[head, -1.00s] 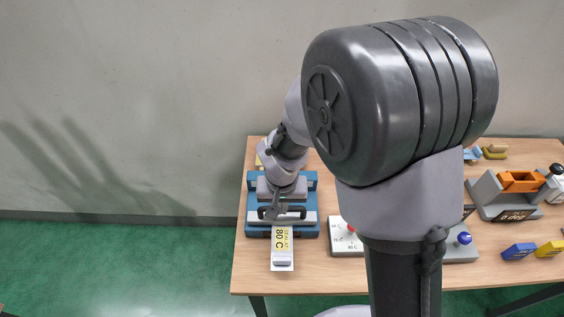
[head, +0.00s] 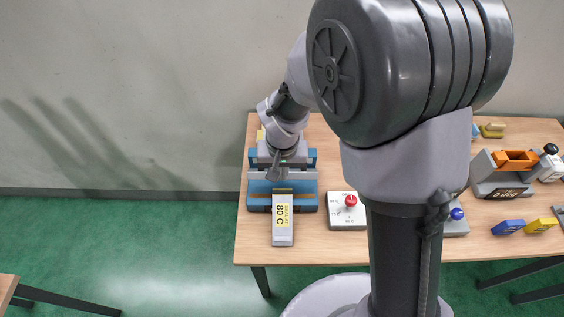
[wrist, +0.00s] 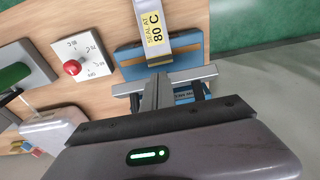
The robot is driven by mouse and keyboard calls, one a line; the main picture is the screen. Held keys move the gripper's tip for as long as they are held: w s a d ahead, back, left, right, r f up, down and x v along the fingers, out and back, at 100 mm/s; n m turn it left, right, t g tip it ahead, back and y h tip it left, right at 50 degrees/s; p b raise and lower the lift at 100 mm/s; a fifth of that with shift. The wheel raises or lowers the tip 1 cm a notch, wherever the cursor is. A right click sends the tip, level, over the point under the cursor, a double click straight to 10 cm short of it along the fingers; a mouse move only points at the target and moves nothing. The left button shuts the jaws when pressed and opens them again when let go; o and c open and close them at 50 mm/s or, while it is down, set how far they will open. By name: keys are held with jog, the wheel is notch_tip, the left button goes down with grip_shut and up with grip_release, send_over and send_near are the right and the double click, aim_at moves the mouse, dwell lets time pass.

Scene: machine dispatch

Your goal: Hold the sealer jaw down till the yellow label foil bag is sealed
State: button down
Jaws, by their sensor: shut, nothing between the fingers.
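The foil bag (head: 283,226) is silver with a yellow label reading "SEAL AT 80 C". It lies with its top end on the front of the blue sealer base (head: 257,202) and its rest toward the table's front edge. The bag also shows in the wrist view (wrist: 168,18). The grey sealer jaw (head: 304,175) is raised, clear of the bag; a brown strip (wrist: 135,68) shows on the base. My gripper (head: 276,177) is shut and empty, right at the jaw bar. In the wrist view the jaw bar (wrist: 198,76) crosses at my fingertips (wrist: 158,84); contact is unclear.
A white dial box (head: 337,214) with a red knob (head: 351,200) stands right of the sealer. A grey device with an orange tray (head: 515,160), a blue block (head: 508,227) and a yellow block (head: 541,225) are at the right. My arm hides the table's middle.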

jog(key=s+r, duration=0.5)
jog(key=r, duration=0.3)
jog(key=shift+s+a+r, duration=0.15)
jog(key=shift+s, duration=0.15)
jog(key=s+d+f+m+t+y+b, duration=0.2)
jog(key=s+d+b, duration=0.6)
jog(key=b, duration=0.9)
jog(key=s+m+t, duration=0.2)
jog(key=s, duration=0.1)
jog(key=shift+s+d+f, duration=0.25)
jog(key=shift+d+f, duration=0.1)
jog(key=shift+d, duration=0.05)
